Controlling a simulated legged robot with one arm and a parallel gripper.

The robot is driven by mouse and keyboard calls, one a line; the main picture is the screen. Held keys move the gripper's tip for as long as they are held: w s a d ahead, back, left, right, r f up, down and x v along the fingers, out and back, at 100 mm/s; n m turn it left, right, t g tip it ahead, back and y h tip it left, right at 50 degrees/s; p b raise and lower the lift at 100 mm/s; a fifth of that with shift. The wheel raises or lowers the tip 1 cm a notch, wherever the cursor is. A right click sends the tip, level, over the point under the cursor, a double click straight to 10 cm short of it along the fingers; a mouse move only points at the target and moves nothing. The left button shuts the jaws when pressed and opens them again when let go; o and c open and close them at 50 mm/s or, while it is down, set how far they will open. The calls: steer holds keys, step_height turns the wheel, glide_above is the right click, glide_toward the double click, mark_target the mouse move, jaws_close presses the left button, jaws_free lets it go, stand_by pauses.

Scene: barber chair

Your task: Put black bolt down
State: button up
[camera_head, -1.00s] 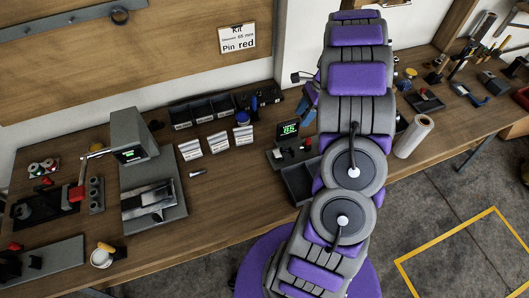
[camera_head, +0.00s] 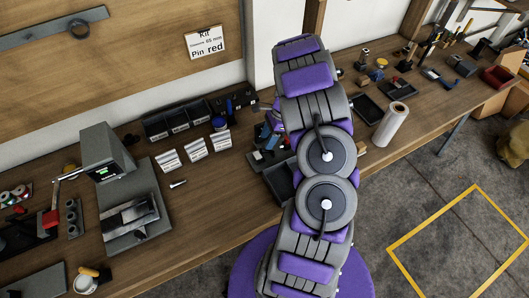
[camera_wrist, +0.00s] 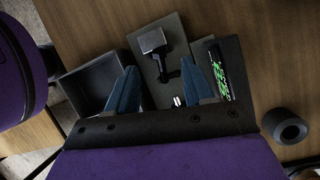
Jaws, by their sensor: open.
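My gripper (camera_wrist: 158,68) has two blue fingers, spread apart with a gap between them. In the wrist view a dark piece with a blocky head and a thin shaft (camera_wrist: 153,40) shows on a grey plate (camera_wrist: 172,22), beyond and between the fingertips. It may be the black bolt, but I cannot tell for certain. A small shiny bit (camera_wrist: 178,101) shows between the fingers. The lower part of the gap is hidden by my gripper's dark body. In the head view the blue fingers (camera_head: 273,119) show only partly, beside my arm, over the workbench.
A black hollow cylinder (camera_wrist: 285,126) stands farther right. A white roll (camera_head: 391,123) stands right of my arm. Bare wood (camera_head: 215,215) lies left of my arm.

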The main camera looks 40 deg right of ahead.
mark_target(260, 153)
step_height(260, 153, down, 4)
steer(key=shift+r+b, duration=0.25)
steer(key=shift+b, duration=0.25)
steer(key=shift+w+a+f, duration=0.15)
steer(key=shift+a+f, duration=0.45)
steer(key=shift+a, duration=0.7)
steer(key=shift+d+f, duration=0.15)
steer(key=shift+d, duration=0.6)
steer(key=c, duration=0.6)
steer(key=shift+a, duration=0.4)
jaws_close()
